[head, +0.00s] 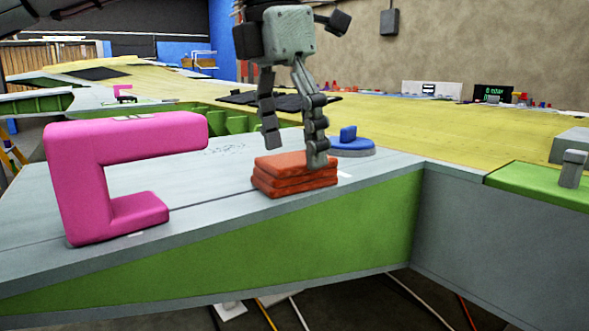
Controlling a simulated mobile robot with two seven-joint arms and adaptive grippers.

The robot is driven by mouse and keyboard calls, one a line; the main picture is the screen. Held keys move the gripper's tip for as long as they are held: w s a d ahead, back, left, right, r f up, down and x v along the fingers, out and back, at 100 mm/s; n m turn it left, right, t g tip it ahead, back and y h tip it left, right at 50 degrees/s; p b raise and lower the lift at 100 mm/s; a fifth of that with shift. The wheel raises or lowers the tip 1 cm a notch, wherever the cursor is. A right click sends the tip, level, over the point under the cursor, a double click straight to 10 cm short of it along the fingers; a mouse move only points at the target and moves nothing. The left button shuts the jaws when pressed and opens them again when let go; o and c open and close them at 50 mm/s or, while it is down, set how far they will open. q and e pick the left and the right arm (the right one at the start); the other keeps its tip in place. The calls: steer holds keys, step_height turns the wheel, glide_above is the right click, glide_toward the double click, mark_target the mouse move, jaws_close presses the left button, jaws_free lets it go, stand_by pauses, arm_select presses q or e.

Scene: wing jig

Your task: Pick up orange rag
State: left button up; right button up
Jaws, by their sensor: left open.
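The orange rag (290,178) lies folded in a flat stack on the grey wing surface, near its front edge. My left gripper (294,155) hangs above and behind the rag with its fingers pointing down. It is open. Its right finger reaches down to the top right of the rag in the picture; I cannot tell whether it touches. The left finger ends higher, above the rag's back left. Nothing is between the fingers. My right gripper is not in view.
A pink C-shaped clamp (75,180) stands left of the rag. A blue round tool (349,142) sits just behind it on the right. The wing's green front edge (330,235) drops off in front. A grey block (571,168) stands far right.

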arm_select(q)
steer(key=shift+w+d+f, duration=0.1)
steer(key=shift+f, duration=0.5)
steer(key=shift+w+d+f, duration=0.1)
steer(key=shift+f, duration=0.5)
steer(key=c, duration=1.2)
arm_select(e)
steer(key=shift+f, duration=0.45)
arm_select(q)
steer(key=shift+r, duration=0.1)
steer(key=shift+c, duration=0.2)
